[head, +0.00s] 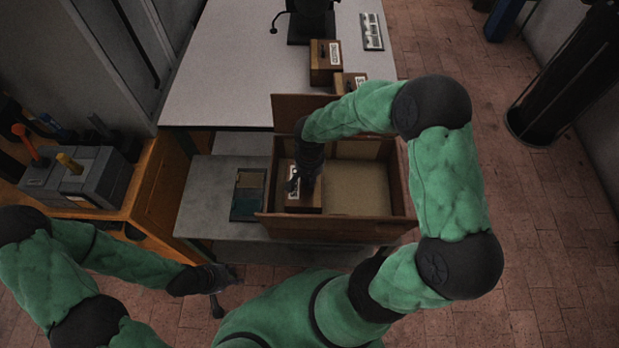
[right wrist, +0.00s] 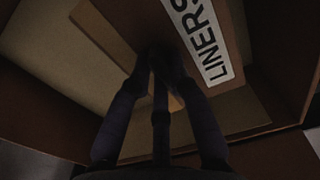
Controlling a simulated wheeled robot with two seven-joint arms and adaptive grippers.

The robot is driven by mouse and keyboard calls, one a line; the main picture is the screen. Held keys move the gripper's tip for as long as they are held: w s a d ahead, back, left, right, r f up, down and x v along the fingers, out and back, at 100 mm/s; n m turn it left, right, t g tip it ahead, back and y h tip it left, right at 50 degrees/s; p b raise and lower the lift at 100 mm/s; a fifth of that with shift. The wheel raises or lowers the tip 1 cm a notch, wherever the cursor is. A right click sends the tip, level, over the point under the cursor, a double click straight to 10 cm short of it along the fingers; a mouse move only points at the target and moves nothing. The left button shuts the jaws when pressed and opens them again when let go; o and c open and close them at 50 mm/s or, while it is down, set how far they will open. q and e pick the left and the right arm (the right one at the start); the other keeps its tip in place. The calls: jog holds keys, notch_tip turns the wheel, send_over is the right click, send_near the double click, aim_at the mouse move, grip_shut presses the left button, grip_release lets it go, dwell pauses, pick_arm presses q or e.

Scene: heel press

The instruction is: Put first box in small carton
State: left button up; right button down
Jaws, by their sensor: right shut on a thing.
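The small carton (head: 398,190) stands open on the lower grey bench, with its flaps spread. A brown box (head: 312,201) with a white label is inside the carton at its left side; in the right wrist view the label on this box (right wrist: 190,62) reads "LINERS". My right gripper (head: 301,184) reaches down into the carton and is shut on the box; its fingers also show in the right wrist view (right wrist: 160,62). Whether the box touches the carton floor I cannot tell. My left gripper (head: 224,291) is open and empty, low in front of the bench.
Two more labelled brown boxes (head: 325,62) (head: 347,82) stand on the higher white table (head: 235,65), near a dark press (head: 312,22). A dark flat tray (head: 249,195) lies left of the carton. The right part of the carton is empty.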

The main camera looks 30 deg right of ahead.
jog(key=shift+f, duration=0.2)
jog(key=c, duration=1.2)
grip_release()
jog(key=shift+o, duration=0.2)
jog(key=shift+r, duration=0.25)
notch_tip(320, 180, up, 12)
jog(key=p, duration=0.2)
